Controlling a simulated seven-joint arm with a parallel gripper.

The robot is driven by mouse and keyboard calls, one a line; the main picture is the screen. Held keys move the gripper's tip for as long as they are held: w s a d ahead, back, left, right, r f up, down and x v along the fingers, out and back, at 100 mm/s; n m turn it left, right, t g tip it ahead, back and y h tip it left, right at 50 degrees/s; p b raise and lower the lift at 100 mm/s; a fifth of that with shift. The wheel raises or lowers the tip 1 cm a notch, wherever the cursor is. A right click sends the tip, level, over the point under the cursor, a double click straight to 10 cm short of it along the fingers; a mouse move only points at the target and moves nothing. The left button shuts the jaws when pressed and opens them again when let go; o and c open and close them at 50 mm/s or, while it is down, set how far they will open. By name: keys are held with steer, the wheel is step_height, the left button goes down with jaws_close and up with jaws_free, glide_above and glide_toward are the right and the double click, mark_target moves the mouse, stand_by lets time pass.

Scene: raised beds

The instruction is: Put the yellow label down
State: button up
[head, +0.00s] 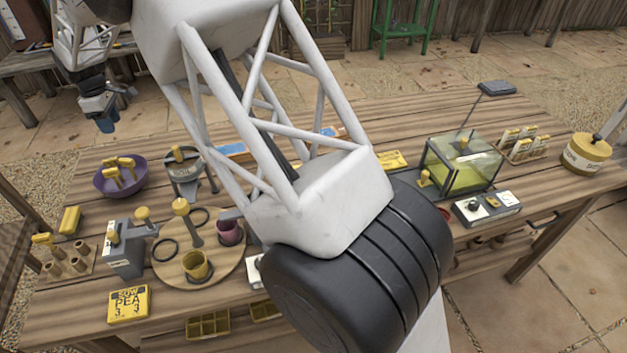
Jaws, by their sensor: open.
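A yellow label (128,304) with dark lettering that reads like "SOW PEA 3" lies flat at the front left of the wooden table. Another yellow card (391,159) lies farther back, behind my arm's large link and left of a glass case; its lettering is too small to read. My gripper (106,118) is at the upper left, above the ground beyond the table's back edge. It is open, with a bluish part at its tip, and I see no label in it. It is well apart from both yellow cards. My arm hides the middle of the table.
A purple bowl (108,183) and a round wooden board (236,270) with cups stand on the left. A grey box (122,256) is beside the board. A glass case (437,186), a grey control box (487,206) and a yellow tin (585,158) are on the right.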

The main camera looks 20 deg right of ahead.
steer(key=s+d+r+m, duration=0.3)
steer(key=s+d+r, duration=0.25)
steer(key=d, duration=0.55)
steer(key=s+d+r+m+t, duration=0.1)
steer(key=s+d+r+m, duration=0.1)
steer(key=s+d+r, duration=0.6)
steer(key=s+d+r+m, duration=0.25)
steer(key=s+d, duration=0.25)
steer(key=d, duration=0.8)
steer(key=s+d+f+m, duration=0.2)
steer(key=s+d, duration=0.4)
steer(key=s, duration=0.4)
steer(key=s+d+f+m+t, duration=0.1)
steer(key=s+d+m, duration=0.3)
steer(key=s, duration=0.7)
steer(key=s+d+f+m, duration=0.3)
steer(key=s+d, duration=0.5)
steer(key=s, duration=0.3)
steer(key=shift+s+d, duration=0.15)
steer(key=shift+d, duration=0.2)
steer(key=shift+m, duration=0.25)
